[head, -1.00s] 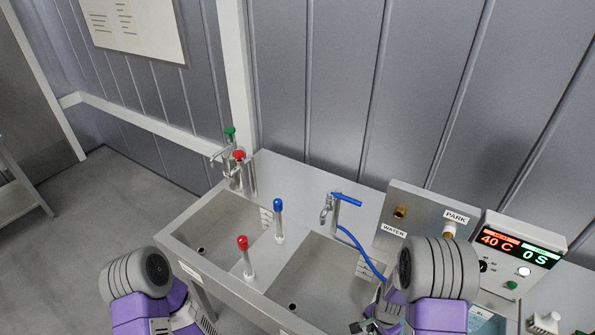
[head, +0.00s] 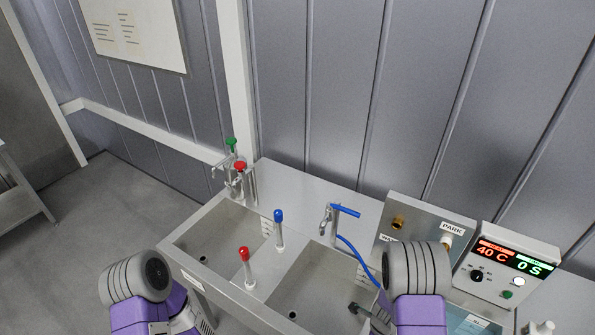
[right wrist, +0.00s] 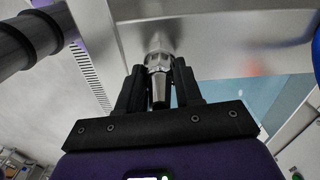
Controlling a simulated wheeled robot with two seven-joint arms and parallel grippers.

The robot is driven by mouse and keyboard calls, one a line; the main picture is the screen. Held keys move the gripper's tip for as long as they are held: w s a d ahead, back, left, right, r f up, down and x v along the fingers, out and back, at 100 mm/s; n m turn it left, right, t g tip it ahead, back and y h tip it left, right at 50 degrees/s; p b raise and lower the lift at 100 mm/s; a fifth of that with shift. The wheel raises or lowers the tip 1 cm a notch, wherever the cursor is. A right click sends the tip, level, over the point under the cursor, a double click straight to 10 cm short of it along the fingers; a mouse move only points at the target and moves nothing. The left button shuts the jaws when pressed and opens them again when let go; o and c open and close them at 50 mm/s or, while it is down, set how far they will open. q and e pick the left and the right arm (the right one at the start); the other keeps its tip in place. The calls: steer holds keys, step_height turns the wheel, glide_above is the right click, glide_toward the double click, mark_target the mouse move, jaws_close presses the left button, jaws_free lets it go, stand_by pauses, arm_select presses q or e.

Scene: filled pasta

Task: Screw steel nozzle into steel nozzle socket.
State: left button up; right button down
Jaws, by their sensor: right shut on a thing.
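In the right wrist view, my right gripper (right wrist: 159,88) is shut on a shiny steel nozzle (right wrist: 158,63). The nozzle's narrow end points back toward the palm and its wide ribbed end faces away. A pale steel surface lies just beyond the wide end. I cannot make out the steel nozzle socket there, nor whether the nozzle touches anything. In the head view, my right forearm hides most of the right gripper. My left arm shows at the lower left, but its gripper is not in view.
The steel sink unit has a left basin (head: 218,238) and a right basin (head: 318,285). Red (head: 244,256) and blue (head: 279,217) handled rods stand between them. A blue-levered tap (head: 336,213), a WATER/PARK panel (head: 420,230) and a display box (head: 507,262) stand behind.

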steer(key=m+p, duration=0.4)
steer(key=m, duration=0.4)
steer(key=shift+r, duration=0.2)
steer(key=m+p, duration=0.1)
steer(key=m, duration=0.2)
steer(key=shift+f, duration=0.15)
steer(key=shift+f+m, duration=0.15)
steer(key=shift+m, duration=0.15)
steer(key=c, duration=1.2)
jaws_free()
steer(key=shift+m, duration=0.3)
steer(key=o, duration=0.8)
steer(key=shift+c, duration=0.2)
